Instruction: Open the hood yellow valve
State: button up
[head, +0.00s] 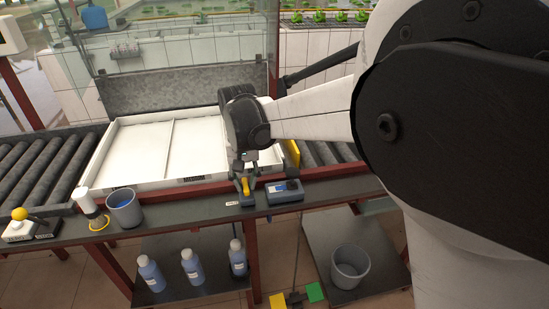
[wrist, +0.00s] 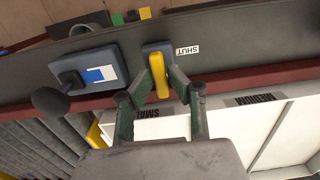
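The yellow valve handle (wrist: 160,78) stands on a small blue-grey base on the dark front ledge. It also shows in the head view (head: 246,187), just below my gripper (head: 245,172). In the wrist view my gripper (wrist: 162,74) has its two green-grey fingers drawn in, one on each side of the handle, with hardly any gap showing. They look closed on it; the contact is partly hidden. A white label (wrist: 187,50) reading SHUT lies beside the base, and the handle does not point at it.
A blue-grey box with a dark knob (head: 285,191) sits just right of the valve. A grey cup (head: 124,208) and a white-topped item (head: 90,205) stand to the left on the ledge. A white tray (head: 110,150) and raised glass sash (head: 190,45) lie behind; bottles (head: 192,266) stand below.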

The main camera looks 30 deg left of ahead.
aim_at(246, 184)
jog(key=shift+o, duration=1.4)
notch_tip(246, 184, up, 12)
